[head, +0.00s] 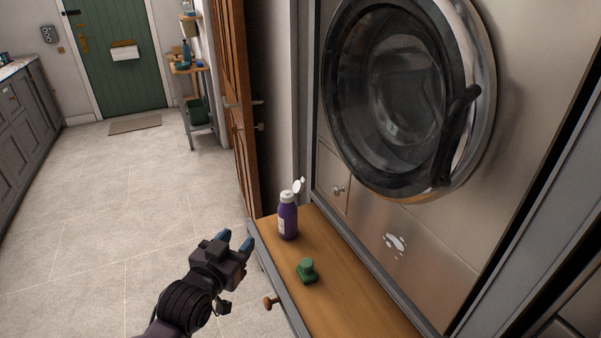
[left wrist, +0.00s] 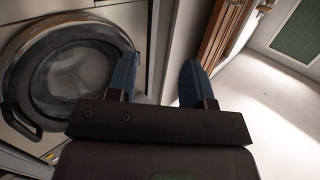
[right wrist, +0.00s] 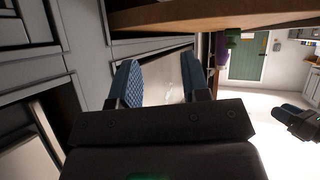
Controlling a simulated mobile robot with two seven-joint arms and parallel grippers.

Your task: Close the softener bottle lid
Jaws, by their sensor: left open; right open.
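The purple softener bottle (head: 288,221) stands upright on the wooden bench top near its far left end. Its white flip lid (head: 298,186) is tipped open to the right of the white cap. My left gripper (head: 236,240) is open and empty, to the left of the bottle and apart from it, just off the bench edge. In the left wrist view the left gripper (left wrist: 158,82) shows nothing between its blue fingers. My right gripper (right wrist: 166,82) is open and empty in its own wrist view, below a wooden board edge. The right gripper is not in the head view.
A green object (head: 307,271) sits on the bench (head: 345,295) in front of the bottle. The washing machine door (head: 405,95) is on the wall behind the bench. A wooden door (head: 237,110) stands left of the bench. The tiled floor at left is clear.

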